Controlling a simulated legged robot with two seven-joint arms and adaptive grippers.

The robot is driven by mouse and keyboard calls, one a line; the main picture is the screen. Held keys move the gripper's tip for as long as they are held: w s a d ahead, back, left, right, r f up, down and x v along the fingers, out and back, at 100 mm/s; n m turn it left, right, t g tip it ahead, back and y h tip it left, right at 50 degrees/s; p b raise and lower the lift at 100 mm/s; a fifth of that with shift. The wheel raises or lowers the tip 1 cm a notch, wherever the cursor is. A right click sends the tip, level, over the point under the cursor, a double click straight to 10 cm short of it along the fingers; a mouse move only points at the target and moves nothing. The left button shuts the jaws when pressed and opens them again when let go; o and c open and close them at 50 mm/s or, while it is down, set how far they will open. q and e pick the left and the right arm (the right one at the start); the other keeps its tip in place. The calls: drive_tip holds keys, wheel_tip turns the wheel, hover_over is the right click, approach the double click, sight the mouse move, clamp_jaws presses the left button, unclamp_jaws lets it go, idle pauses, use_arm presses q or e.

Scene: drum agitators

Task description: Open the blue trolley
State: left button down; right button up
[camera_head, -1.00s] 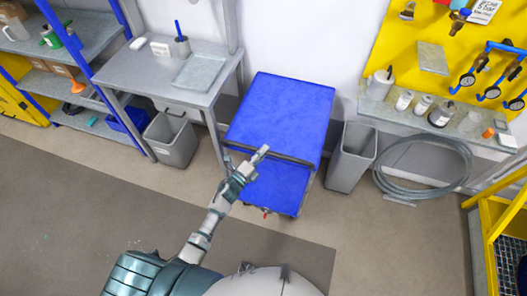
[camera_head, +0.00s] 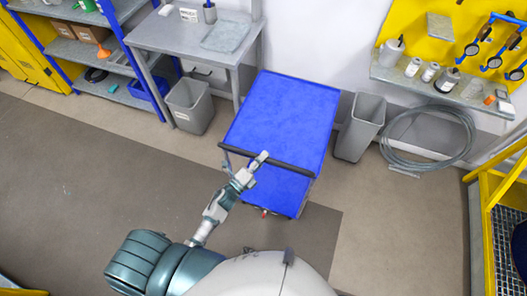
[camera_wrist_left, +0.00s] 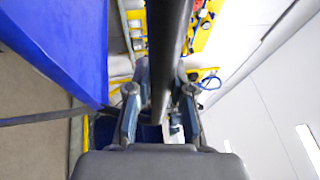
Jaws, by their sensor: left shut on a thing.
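The blue trolley (camera_head: 282,115) stands in the middle of the head view, with a flat blue top and a lower blue shelf (camera_head: 279,190). A dark handle bar (camera_head: 289,166) runs along its near edge. My left gripper (camera_head: 257,166) is at this bar and shut on it. In the left wrist view the dark bar (camera_wrist_left: 168,45) passes between the fingers of my left gripper (camera_wrist_left: 159,98), with the blue trolley top (camera_wrist_left: 65,40) at the left. My right gripper is not in view.
A grey bin (camera_head: 190,106) stands left of the trolley under a grey table (camera_head: 180,40). Another grey bin (camera_head: 360,127) and a coiled hose (camera_head: 430,138) are on the right. A yellow railing (camera_head: 487,220) stands far right. The floor at the left front is clear.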

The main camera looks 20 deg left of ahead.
use_arm(q)
drive_tip(key=shift+s+d+f, duration=0.15)
drive_tip(key=shift+s, duration=0.25)
drive_tip(key=shift+s+d+f, duration=0.1)
drive_tip(key=shift+s+f, duration=0.05)
drive_tip(key=shift+s, duration=0.25)
drive_tip(key=c, duration=1)
unclamp_jaws()
drive_tip(key=shift+w+d+r, duration=0.1)
drive_tip(key=shift+w+d, duration=0.1)
drive_tip(key=shift+w, duration=0.05)
drive_tip(key=shift+v, duration=6)
drive_tip(key=shift+r, duration=0.1)
